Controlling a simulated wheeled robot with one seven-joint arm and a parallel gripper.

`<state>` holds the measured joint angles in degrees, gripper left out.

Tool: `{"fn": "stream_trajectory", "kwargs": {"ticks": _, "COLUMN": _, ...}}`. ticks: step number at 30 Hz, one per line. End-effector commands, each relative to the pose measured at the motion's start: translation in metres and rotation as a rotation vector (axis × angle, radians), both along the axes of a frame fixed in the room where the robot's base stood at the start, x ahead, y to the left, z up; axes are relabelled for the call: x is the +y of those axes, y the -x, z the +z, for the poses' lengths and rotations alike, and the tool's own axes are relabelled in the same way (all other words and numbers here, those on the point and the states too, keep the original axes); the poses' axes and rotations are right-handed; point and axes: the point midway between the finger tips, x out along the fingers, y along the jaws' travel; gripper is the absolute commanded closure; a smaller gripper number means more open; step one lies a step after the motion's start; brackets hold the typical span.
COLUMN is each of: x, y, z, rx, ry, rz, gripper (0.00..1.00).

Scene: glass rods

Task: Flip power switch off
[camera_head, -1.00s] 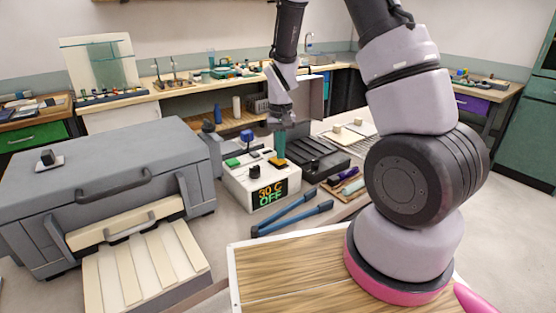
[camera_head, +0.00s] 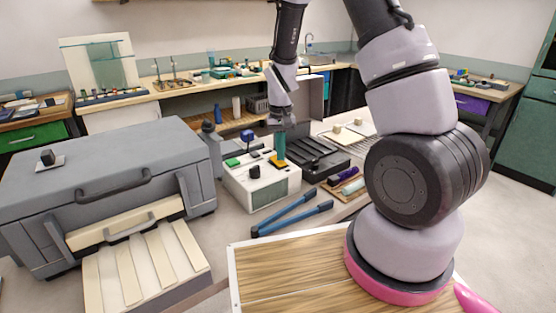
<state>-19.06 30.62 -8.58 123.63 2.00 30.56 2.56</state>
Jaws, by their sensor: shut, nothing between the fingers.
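The white control box (camera_head: 240,190) stands on the bench beside the grey furnace. Its front display (camera_head: 271,194) is blank. On its top are a green button (camera_head: 233,162), a black knob (camera_head: 254,171), a blue-topped knob (camera_head: 247,135) and a yellow-based part (camera_head: 278,163), which may be the power switch. My gripper (camera_head: 280,150) points down with its teal fingers at the yellow part, close to or touching it. The gripper is shut and empty. The fingertips partly cover the yellow part, so the switch's position cannot be seen.
The grey furnace (camera_head: 110,165) fills the left. Blue-handled tongs (camera_head: 290,219) lie in front of the box. A black tray (camera_head: 318,158) stands close on the right. A small wooden tray with tubes (camera_head: 345,183) lies farther right.

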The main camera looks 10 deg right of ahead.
Motion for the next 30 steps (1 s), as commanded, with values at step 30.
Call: {"fn": "stream_trajectory", "kwargs": {"ticks": 30, "x": 0.0, "y": 0.0, "z": 0.063, "rx": 0.0, "ry": 0.0, "rz": 0.0, "gripper": 1.0}}
